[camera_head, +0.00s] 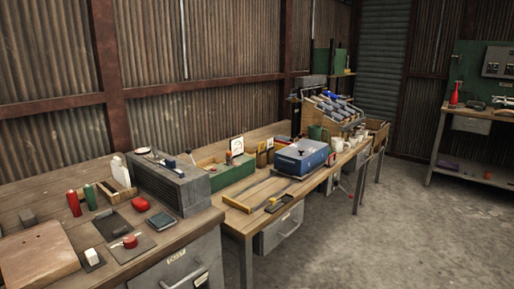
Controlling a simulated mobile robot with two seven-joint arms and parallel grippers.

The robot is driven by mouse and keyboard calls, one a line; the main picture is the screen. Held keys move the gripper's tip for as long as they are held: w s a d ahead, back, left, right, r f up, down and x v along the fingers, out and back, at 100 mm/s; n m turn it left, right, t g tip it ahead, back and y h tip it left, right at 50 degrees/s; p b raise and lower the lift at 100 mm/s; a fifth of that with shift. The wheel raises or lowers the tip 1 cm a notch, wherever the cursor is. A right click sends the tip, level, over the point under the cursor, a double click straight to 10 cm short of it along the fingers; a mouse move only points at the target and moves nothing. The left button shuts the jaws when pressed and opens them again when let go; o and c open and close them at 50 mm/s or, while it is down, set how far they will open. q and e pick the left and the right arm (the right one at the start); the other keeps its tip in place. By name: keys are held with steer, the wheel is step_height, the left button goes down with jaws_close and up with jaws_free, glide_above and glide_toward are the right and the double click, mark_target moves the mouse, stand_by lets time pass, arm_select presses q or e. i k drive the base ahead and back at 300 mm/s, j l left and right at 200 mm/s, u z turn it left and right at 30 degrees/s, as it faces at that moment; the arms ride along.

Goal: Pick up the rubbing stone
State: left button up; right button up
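I cannot tell for sure which object is the rubbing stone. A small white and dark block (93,257) lies to the right of that slab. Either could be the stone; both are too small to make out well. Neither of my grippers is in view, and nothing is seen touching these blocks.
On the near bench are dark flat pads (110,225), red items (141,204), a red cylinder (73,203), a green cylinder (90,197) and a grey chest (168,181). A second bench with a blue box (301,157) stands beyond. The concrete floor (400,235) at right is clear.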

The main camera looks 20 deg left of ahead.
mark_target(27, 217)
steer(key=u, duration=1.05)
